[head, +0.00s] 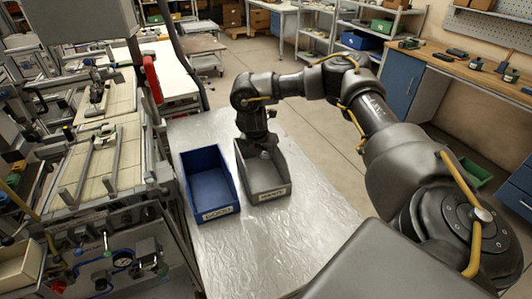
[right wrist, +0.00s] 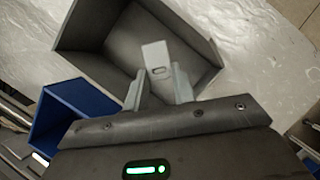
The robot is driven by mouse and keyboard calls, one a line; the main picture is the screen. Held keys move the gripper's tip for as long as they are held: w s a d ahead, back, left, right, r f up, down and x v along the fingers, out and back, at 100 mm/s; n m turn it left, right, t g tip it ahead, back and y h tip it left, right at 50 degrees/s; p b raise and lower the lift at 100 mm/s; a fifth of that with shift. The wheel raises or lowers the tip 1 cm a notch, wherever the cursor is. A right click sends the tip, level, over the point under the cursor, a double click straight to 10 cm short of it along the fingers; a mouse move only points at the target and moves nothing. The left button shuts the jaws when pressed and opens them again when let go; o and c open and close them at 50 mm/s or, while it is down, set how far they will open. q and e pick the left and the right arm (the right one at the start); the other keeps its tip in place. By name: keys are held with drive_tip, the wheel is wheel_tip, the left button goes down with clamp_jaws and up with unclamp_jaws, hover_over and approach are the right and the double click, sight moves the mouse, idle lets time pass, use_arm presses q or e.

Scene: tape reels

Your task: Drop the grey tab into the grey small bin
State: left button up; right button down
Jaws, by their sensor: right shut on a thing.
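The grey small bin (head: 268,193) stands on the metal table with a label on its near wall. It also shows in the right wrist view (right wrist: 92,42), with its open top facing my camera. My right gripper (right wrist: 156,84) is shut on the grey tab (right wrist: 155,56), a pale flat piece with a small slot. The gripper and tab are over the bin's opening; how deep they are is hard to tell. In the head view my right gripper (head: 264,152) is at the bin's far end, and the tab is too small to make out there. My left gripper is not in view.
A blue bin (head: 225,200) stands just left of the grey bin; its side also shows in the right wrist view (right wrist: 75,110). The silvery table (head: 290,240) is clear to the front and right. Machinery with a rail frame borders the table's left.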

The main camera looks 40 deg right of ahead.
drive_tip(key=c, duration=1.1)
unclamp_jaws()
drive_tip(key=shift+r, duration=0.1)
drive_tip(key=v, duration=1)
drive_tip(key=shift+a+r, duration=0.1)
drive_tip(key=shift+r, duration=0.25)
drive_tip(key=shift+p, duration=0.3)
